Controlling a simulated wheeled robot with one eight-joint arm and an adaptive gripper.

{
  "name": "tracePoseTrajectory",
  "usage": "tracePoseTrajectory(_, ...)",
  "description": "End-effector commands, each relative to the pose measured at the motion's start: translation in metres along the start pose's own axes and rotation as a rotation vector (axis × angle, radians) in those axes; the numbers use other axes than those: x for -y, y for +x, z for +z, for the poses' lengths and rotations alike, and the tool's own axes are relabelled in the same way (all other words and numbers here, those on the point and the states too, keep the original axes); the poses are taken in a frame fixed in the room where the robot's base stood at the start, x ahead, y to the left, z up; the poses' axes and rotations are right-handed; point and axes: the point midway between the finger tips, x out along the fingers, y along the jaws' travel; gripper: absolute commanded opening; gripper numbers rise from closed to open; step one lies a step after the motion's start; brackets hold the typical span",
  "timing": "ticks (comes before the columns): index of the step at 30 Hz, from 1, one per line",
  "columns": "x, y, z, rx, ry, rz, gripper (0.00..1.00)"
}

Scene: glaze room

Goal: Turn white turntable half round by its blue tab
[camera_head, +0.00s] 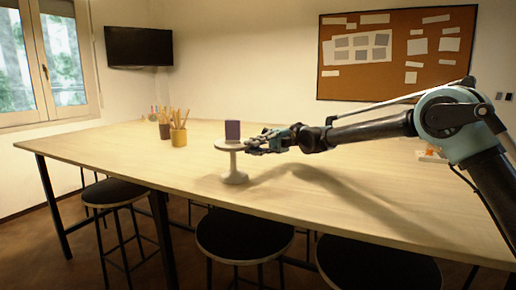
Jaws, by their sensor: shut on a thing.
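The white turntable (234,177) stands on the table, a round top on a slim pedestal with a flared foot. A purple block (232,130) stands upright on its top. My gripper (257,145) reaches in from the right and is at the right edge of the turntable's top, shut on the blue tab there. The tab itself is hidden by the fingers or too small to make out.
The long wooden table (130,155) is mostly clear around the turntable. A yellow cup (179,138) and a dark cup (164,131), both holding sticks, stand to the left. Small orange and white things (430,154) lie behind my arm. Black stools (245,236) stand along the front edge.

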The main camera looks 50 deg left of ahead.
Motion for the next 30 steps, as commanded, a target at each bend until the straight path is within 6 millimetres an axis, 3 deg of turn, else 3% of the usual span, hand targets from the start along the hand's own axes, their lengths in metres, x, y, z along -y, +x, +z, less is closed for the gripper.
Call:
tracePoseTrajectory(2,0.004,0.001,-0.001,-0.004,0.004,-0.007,0.00)
tracePoseTrajectory(3,0.004,0.001,-0.001,-0.004,0.005,-0.007,0.18)
tracePoseTrajectory(5,0.004,0.002,-0.001,-0.005,0.004,-0.006,0.31)
tracePoseTrajectory(19,0.001,-0.004,0.000,-0.002,0.001,-0.003,0.32)
tracePoseTrajectory(30,0.002,-0.053,0.001,-0.001,0.002,-0.003,0.32)
